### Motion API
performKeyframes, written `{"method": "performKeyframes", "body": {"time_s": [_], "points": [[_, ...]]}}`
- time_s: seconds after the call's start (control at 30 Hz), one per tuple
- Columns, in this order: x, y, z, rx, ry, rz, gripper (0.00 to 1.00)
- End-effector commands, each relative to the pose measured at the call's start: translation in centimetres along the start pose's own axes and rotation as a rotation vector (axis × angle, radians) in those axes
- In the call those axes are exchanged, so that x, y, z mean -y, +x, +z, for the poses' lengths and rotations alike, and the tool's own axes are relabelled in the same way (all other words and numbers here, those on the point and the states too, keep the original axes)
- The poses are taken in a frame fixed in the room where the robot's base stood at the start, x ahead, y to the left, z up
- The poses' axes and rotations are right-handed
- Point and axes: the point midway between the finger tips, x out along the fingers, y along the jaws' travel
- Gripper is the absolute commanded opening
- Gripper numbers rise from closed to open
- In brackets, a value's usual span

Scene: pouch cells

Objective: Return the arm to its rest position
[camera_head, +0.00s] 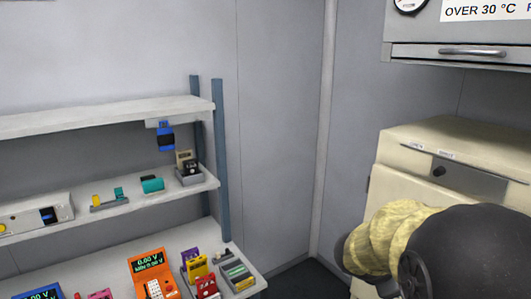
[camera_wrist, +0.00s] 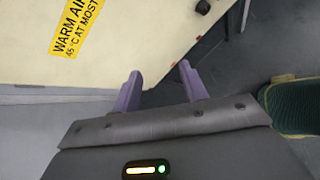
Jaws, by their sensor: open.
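My gripper (camera_wrist: 160,68) shows in the wrist view with its two purple fingers apart and nothing between them. The fingers point toward the foot of a cream cabinet and the dark floor beside it. In the head view my arm (camera_head: 450,245), with a yellow wrapped part and a dark rounded part, is at the lower right in front of the cream cabinet (camera_head: 440,148). The fingers cannot be made out in the head view.
The cream cabinet's front bears a yellow warm-air label (camera_wrist: 77,27) in the wrist view. A grey unit (camera_head: 460,52) hangs above the cabinet. At the left, a shelf (camera_head: 95,118) and bench hold several small devices, including an orange meter (camera_head: 150,262). Dark floor (camera_head: 305,280) shows between bench and cabinet.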

Motion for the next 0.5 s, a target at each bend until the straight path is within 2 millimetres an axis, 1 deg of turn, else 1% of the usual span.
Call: {"method": "performKeyframes", "body": {"time_s": [0.03, 0.2, 0.4, 0.5], "points": [[1.6, 0.0, -1.3, -0.059, 0.086, -0.044, 0.43], [5.8, -1.0, -5.7, -0.235, 0.404, -0.199, 0.43], [9.6, -3.2, -10.2, -0.381, 0.797, -0.398, 0.43], [10.9, -4.5, -12.0, -0.43, 1.001, -0.5, 0.43]]}}
